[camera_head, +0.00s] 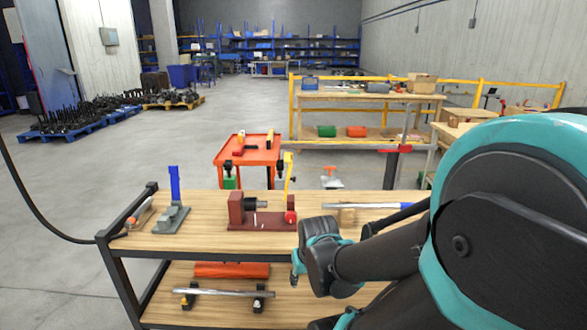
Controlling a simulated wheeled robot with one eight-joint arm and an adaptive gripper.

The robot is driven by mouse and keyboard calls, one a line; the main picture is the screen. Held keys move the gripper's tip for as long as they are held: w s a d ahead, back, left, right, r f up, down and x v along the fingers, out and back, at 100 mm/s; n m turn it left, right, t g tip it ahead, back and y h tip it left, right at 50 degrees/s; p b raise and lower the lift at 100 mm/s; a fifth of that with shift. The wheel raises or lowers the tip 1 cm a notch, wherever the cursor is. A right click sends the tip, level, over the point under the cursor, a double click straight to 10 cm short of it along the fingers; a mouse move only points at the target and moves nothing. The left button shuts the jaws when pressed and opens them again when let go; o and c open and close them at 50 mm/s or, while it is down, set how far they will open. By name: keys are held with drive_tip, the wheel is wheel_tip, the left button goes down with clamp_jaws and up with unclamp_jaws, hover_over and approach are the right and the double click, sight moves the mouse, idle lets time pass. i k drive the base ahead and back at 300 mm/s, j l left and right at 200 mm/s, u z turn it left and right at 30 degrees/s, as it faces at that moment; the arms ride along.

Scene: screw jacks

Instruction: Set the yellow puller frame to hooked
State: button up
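A narrow yellow upright part (288,175), which looks like the yellow puller frame, stands at the right end of a dark red fixture (262,222) on the wooden bench top. It leans slightly, and its lower end is near a red knob (290,216). A dark cylinder (263,204) sticks out from the fixture's left block toward it. I cannot tell whether the yellow part is hooked onto anything. My dark and teal arm comes in from the right, its bent joint over the bench's front edge, right of the fixture. My gripper's fingers do not show.
On the wooden bench (140,240) are a grey clamp with a blue handle (175,185) at left and a metal bar (365,205) at right. A lower shelf holds another bar (222,292). An orange cart (232,165) stands behind, before a yellow railing (455,84).

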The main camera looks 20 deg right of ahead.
sight(288, 157)
drive_tip(key=l+u, duration=0.5)
drive_tip(key=l, duration=1.05)
drive_tip(key=i, duration=0.05)
